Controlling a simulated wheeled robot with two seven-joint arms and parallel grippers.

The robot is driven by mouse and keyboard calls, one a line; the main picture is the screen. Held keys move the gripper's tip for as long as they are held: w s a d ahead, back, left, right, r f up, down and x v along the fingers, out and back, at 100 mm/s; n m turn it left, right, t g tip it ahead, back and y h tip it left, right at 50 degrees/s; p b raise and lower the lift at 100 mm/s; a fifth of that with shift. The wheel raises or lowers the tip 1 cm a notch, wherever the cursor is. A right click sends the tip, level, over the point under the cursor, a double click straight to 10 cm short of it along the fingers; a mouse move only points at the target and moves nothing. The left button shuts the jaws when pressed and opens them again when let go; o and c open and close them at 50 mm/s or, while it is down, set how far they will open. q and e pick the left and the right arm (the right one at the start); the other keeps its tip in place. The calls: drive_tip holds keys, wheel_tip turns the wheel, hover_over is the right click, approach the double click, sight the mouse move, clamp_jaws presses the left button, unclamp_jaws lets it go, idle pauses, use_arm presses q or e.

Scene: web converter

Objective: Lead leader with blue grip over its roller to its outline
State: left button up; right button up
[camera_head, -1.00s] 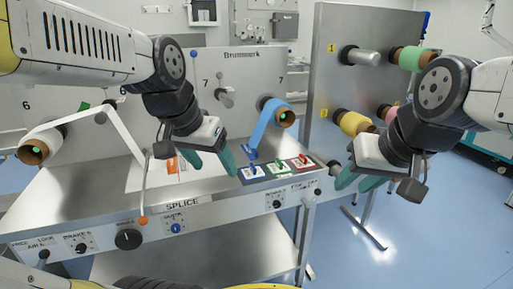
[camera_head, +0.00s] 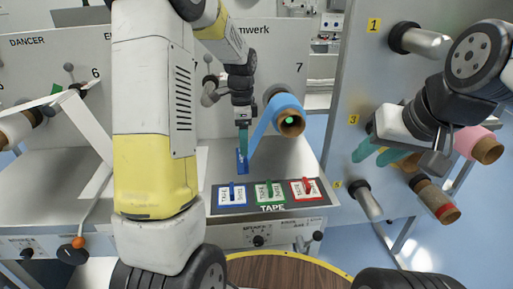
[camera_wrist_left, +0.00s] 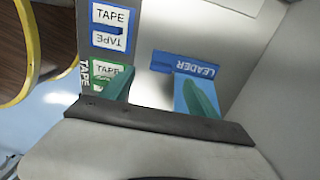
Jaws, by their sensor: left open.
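The leader's blue grip (camera_head: 242,161) lies on the steel deck at the end of a blue web strip (camera_head: 262,130) coming off the blue roll (camera_head: 290,115). In the left wrist view the blue grip (camera_wrist_left: 186,65), marked LEADER, lies just beyond the fingertips. My left gripper (camera_head: 243,140) points down at the grip; in the wrist view its teal fingers (camera_wrist_left: 158,90) are apart, one in front of the blue strip. A grey roller (camera_head: 211,91) sticks out of the panel left of the blue roll. My right gripper (camera_head: 377,153) is open and empty at right. I cannot make out the outline.
A strip of blue, green (camera_head: 268,192) and red TAPE pads lies at the deck's front edge. A white web (camera_head: 87,120) is at left. My left arm hides the deck's middle.

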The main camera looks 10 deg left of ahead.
use_arm(q)
wheel_tip(320, 180, down, 8)
drive_tip(key=shift+w+a+r, duration=0.1)
drive_tip(key=shift+w+r, duration=0.05)
clamp_jaws()
idle(0.5)
